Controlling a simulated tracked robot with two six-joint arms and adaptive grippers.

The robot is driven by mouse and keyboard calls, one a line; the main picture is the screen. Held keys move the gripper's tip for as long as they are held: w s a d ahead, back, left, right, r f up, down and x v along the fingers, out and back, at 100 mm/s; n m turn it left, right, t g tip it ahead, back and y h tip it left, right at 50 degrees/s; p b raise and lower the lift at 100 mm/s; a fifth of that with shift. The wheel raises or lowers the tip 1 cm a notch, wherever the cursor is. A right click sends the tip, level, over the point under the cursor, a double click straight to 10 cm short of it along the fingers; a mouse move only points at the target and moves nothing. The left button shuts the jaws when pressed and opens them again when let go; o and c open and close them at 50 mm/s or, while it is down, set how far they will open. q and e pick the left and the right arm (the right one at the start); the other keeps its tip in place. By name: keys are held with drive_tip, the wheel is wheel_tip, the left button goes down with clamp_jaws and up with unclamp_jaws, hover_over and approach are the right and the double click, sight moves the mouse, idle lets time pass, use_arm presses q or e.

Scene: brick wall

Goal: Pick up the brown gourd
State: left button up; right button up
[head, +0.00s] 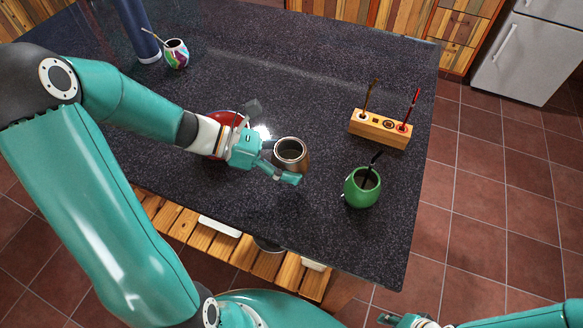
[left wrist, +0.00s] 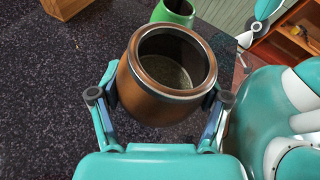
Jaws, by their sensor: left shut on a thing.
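The brown gourd (head: 303,161) is a rounded cup with a metal rim and an open, empty-looking mouth. It stands roughly upright near the middle of the dark counter in the head view. My left gripper (head: 283,167) is shut on it, with one finger on each side. The left wrist view shows the gourd (left wrist: 150,106) between both fingers of the left gripper (left wrist: 160,102). I cannot tell whether its base touches the counter. My right gripper (head: 398,321) shows only in part at the bottom edge of the head view, away from the gourd.
A green gourd (head: 357,194) with a dark straw stands to the right. A wooden holder (head: 378,130) with straws is behind it. A colourful gourd (head: 177,57) and a dark blue bottle (head: 146,40) stand at the far left. A red object (head: 222,120) is partly hidden behind my left wrist.

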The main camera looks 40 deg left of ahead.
use_arm(q)
wheel_tip(320, 180, up, 14)
drive_tip(key=shift+p, duration=0.4)
idle(0.4)
